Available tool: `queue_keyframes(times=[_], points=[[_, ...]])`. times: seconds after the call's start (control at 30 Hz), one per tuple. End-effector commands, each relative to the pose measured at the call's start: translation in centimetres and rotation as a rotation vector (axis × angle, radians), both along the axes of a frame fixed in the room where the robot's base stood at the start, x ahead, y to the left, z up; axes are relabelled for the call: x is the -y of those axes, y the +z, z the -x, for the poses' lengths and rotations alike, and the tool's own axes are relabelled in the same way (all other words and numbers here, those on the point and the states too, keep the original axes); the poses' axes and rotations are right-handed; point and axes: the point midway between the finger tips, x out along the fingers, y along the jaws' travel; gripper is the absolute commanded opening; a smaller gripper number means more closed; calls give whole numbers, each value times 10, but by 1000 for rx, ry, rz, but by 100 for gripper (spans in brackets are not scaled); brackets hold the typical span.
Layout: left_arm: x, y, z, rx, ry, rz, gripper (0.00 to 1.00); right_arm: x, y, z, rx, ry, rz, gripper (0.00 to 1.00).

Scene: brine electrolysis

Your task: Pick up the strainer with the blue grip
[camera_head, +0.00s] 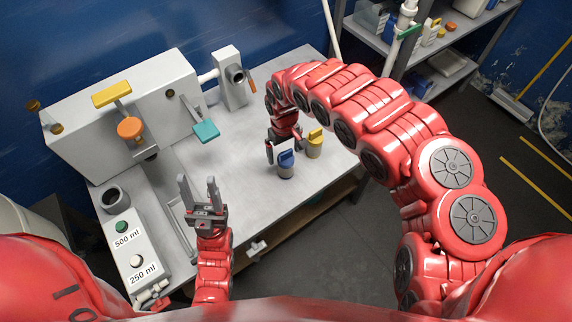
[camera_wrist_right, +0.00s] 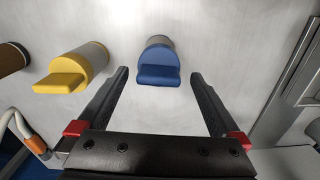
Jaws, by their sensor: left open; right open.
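The strainer with the blue grip (camera_head: 286,162) stands upright on the grey table, near its front right edge. In the right wrist view the blue grip (camera_wrist_right: 158,66) lies ahead, between the lines of the two fingers. My right gripper (camera_head: 283,150) is at the blue-grip strainer, partly hidden by its own arm; in the wrist view its fingers (camera_wrist_right: 158,82) are open, with nothing held. My left gripper (camera_head: 199,186) is open and empty, pointing up over the table's left front part.
A strainer with a yellow grip (camera_head: 314,143) stands close by, right of the blue one; it also shows in the wrist view (camera_wrist_right: 75,70). A grey machine (camera_head: 120,115) with orange and teal levers stands at the back left. A button panel (camera_head: 130,240) lies at the left.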

Motion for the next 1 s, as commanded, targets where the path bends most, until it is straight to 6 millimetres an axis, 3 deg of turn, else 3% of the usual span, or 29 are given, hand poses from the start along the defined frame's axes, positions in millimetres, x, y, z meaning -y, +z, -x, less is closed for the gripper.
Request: queue_keyframes(times=[0.1, 0.37, 0.7, 1.0], points=[[0, 2, 0, 0, 0, 0, 50, -1, -13, 1, -4, 0, -2, 100], [0, 8, 0, 0, 0, 0, 50, 2, -26, 2, -1, -2, 0, 100], [0, 19, 0, 0, 0, 0, 50, 5, -65, 6, -1, -2, -3, 100], [0, 20, 0, 0, 0, 0, 50, 7, -71, 6, 1, -3, 0, 100]])
